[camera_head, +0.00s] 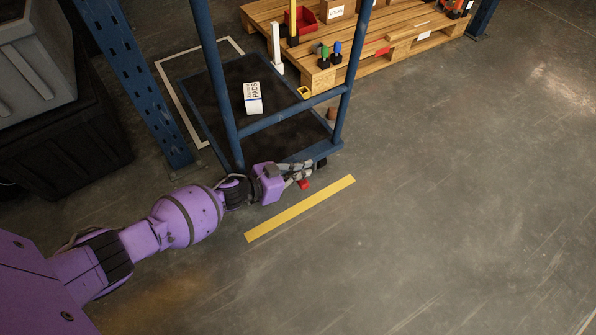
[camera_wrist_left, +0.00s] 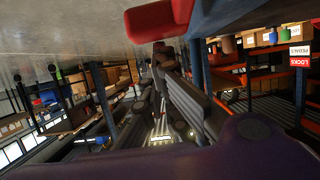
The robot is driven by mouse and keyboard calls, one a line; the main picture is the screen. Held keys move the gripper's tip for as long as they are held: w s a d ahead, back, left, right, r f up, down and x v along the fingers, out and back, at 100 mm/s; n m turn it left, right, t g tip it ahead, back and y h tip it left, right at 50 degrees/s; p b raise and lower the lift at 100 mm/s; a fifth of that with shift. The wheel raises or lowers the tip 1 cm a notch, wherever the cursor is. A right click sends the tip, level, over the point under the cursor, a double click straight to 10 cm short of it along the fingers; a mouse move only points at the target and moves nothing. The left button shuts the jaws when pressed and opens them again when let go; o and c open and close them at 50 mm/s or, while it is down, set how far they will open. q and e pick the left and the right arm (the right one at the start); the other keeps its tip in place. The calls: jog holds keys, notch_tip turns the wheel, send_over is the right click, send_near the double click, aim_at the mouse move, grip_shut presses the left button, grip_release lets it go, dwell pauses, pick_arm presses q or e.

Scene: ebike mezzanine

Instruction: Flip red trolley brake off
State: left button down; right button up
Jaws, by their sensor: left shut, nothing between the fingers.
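The blue trolley (camera_head: 290,118) stands at the upper middle of the head view, with a dark deck. Its red brake (camera_head: 304,184) shows low at the near right corner, just above the floor. In the left wrist view the red brake (camera_wrist_left: 158,20) is large at the top, close to the fingers. My left gripper (camera_head: 306,171) is shut and empty, beside the trolley's near corner and right by the brake. In the wrist view its fingers (camera_wrist_left: 172,85) are together below the brake. I cannot tell whether they touch it. My right gripper is not in view.
A white box (camera_head: 252,98) lies on the trolley deck. A blue rack post (camera_head: 140,80) and dark crates (camera_head: 65,150) stand at left. A wooden pallet (camera_head: 400,40) with parts is behind. A yellow floor line (camera_head: 300,208) runs in front; floor at right is clear.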

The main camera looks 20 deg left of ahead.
pick_arm(q)
jog(key=shift+w+d+f, duration=0.2)
jog(key=shift+w+f, duration=0.05)
jog(key=shift+f, duration=0.2)
jog(key=shift+w+d+f+b, duration=0.1)
jog(key=shift+w+f+b, duration=0.05)
jog(key=shift+f+b, duration=0.15)
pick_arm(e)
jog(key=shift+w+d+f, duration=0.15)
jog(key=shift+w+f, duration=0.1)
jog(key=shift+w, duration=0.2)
pick_arm(q)
jog(key=shift+r, duration=0.1)
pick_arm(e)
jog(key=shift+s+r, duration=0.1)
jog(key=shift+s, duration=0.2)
